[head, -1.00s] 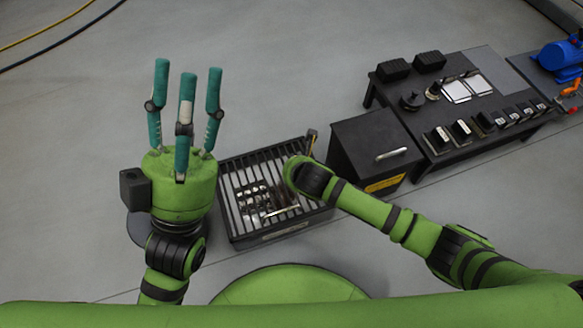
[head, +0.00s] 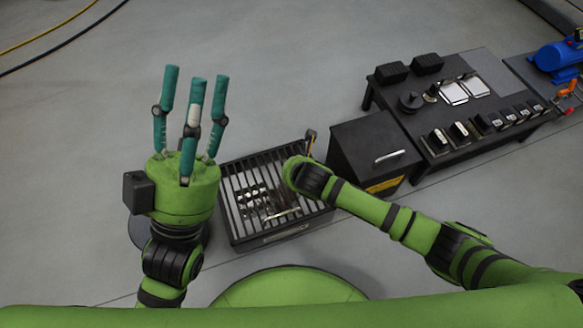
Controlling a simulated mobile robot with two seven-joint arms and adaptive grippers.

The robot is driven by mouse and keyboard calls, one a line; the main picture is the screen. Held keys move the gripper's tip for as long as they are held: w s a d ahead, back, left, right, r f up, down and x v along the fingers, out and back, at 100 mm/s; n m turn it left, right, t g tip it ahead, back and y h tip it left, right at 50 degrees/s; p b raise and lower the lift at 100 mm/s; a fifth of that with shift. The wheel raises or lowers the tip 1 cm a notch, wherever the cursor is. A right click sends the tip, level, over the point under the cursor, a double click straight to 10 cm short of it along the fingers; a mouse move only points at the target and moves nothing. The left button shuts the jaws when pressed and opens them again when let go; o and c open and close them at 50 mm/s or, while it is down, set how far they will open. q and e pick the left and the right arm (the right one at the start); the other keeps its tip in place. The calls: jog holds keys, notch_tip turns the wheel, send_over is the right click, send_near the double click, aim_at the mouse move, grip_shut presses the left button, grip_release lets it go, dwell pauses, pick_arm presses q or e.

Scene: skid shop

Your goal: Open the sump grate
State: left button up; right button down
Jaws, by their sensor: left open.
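The sump grate (head: 236,218) is a black barred grate in a dark frame, lying closed-looking over a box on the floor left of centre. A pale handle-like strip (head: 285,213) shows near its front edge, and shiny metal pieces (head: 253,199) show at its middle; I cannot tell whether they lie on or under the bars. My left gripper (head: 195,84) is open and empty, its teal fingers pointing up, left of the grate and apart from it. My right arm reaches in over the grate's right side and hides part of it; its gripper does not show.
A black cabinet (head: 352,143) with a silver handle stands right of the grate. Beyond it is a dark bench (head: 425,118) with switches and small parts, and a blue motor (head: 556,60). Hoses (head: 60,52) lie at the top left. The floor behind the grate is clear.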

dwell(0.8)
jog(key=shift+r, duration=0.15)
jog(key=v, duration=1.2)
